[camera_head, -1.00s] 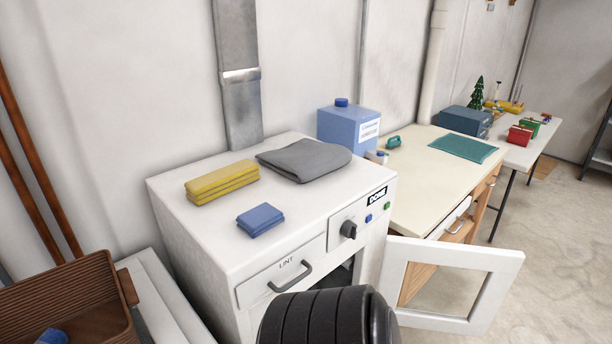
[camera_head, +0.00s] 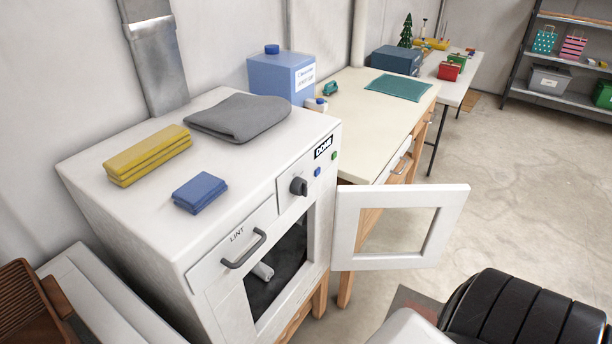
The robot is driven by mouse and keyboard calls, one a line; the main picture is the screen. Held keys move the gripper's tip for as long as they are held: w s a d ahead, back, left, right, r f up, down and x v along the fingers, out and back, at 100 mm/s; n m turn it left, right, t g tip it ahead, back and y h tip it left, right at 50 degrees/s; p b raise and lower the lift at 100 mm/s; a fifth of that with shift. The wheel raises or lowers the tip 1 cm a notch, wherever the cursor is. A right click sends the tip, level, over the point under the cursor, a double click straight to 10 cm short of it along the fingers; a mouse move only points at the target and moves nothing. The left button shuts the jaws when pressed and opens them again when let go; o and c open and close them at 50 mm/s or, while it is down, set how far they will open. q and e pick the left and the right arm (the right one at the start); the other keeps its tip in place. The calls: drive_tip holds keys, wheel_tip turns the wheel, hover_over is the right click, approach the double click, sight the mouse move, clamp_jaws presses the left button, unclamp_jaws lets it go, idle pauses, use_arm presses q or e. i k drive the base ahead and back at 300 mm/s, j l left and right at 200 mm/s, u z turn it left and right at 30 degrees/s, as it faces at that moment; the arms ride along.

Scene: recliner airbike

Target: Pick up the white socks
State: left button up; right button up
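A small white roll (camera_head: 263,271) shows inside the dark opening of the white dryer (camera_head: 100,200), below the lint drawer. It may be the white socks, but it is too small to tell. The dryer's framed door (camera_head: 352,230) stands swung open to the right. Neither of my grippers is in view. A black ribbed part and a white part at the bottom right look like my own body.
On the dryer top lie folded yellow cloths (camera_head: 147,155), folded blue cloths (camera_head: 200,192) and a grey folded cloth (camera_head: 238,117). A blue jug (camera_head: 280,80) stands behind. A brown basket (camera_head: 25,305) is at the lower left. The right floor is mostly clear.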

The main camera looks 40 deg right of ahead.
sight(261, 270)
drive_tip(key=i+j+z, duration=0.1)
drive_tip(key=z, duration=0.9)
drive_tip(key=i+l+u, duration=0.25)
drive_tip(key=l, duration=0.25)
drive_tip(key=i, duration=0.05)
